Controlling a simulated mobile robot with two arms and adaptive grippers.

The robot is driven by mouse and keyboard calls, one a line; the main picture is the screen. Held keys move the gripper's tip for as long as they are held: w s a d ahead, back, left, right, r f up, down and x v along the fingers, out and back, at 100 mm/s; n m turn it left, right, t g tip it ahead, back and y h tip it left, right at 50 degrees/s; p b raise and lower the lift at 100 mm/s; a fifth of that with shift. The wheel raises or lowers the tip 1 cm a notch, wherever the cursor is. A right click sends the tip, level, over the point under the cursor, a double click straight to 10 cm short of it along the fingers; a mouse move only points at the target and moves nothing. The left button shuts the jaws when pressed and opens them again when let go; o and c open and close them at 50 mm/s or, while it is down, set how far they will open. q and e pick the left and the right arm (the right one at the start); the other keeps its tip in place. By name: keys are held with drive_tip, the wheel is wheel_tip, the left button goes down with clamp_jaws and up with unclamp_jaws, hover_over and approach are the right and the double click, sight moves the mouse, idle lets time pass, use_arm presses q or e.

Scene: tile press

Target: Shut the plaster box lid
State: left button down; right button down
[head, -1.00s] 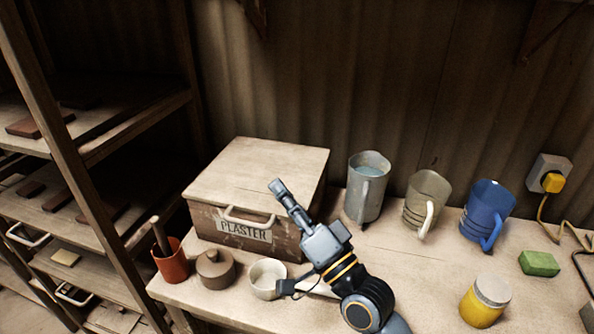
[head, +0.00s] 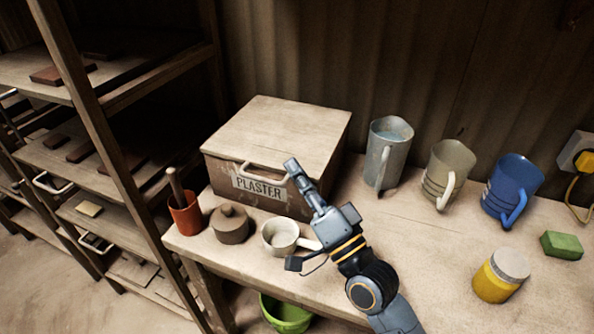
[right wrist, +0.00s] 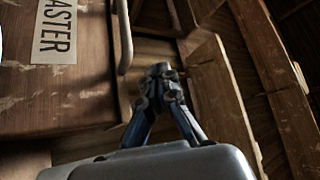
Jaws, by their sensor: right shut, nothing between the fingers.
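The plaster box (head: 245,187) is a worn wooden box on the bench with a "PLASTER" label on its front. Its pale lid (head: 282,135) lies flat on top and looks closed, with a light handle (head: 262,170) at the front edge. My right gripper (head: 292,165) is shut and empty, just in front of the box's right front part. The right wrist view shows the gripper's fingertips (right wrist: 160,72) together, beside the handle (right wrist: 123,40) and the box front (right wrist: 70,95). I see no contact with the lid. My left gripper is not in view.
A white cup (head: 279,237), a brown lidded pot (head: 230,225) and a red pot (head: 185,217) stand before the box. Grey (head: 389,150), beige (head: 446,172) and blue (head: 512,188) jugs stand to the right, with a yellow jar (head: 500,277) and green sponge (head: 562,245).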

drive_tip(key=v, duration=1.2)
drive_tip(key=shift+a, duration=0.1)
